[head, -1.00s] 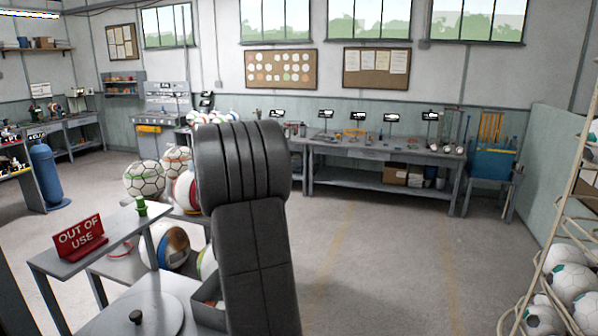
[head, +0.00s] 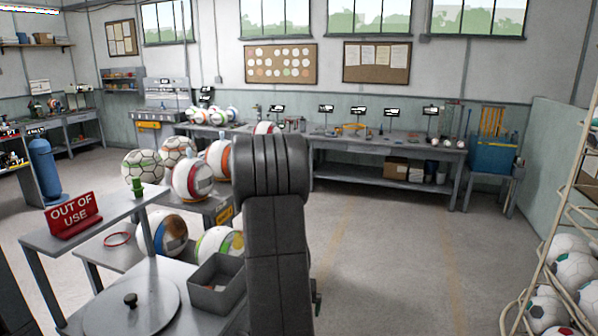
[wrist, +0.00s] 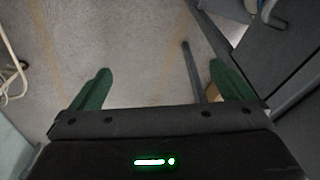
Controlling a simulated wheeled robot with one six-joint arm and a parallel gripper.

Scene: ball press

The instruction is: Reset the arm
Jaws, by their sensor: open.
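My arm stands upright in the middle of the head view, with its dark padded links facing the camera. My gripper shows in the wrist view (wrist: 165,92), with two green fingers wide apart and nothing between them. Beyond the fingers is bare grey floor. In the head view the gripper is almost wholly hidden behind my arm; only a bit of green shows at its lower right side.
A red "OUT OF USE" sign (head: 75,215) stands on a grey shelf at left. A ball rack (head: 540,262) stands at right. The middle floor (head: 400,260) is clear.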

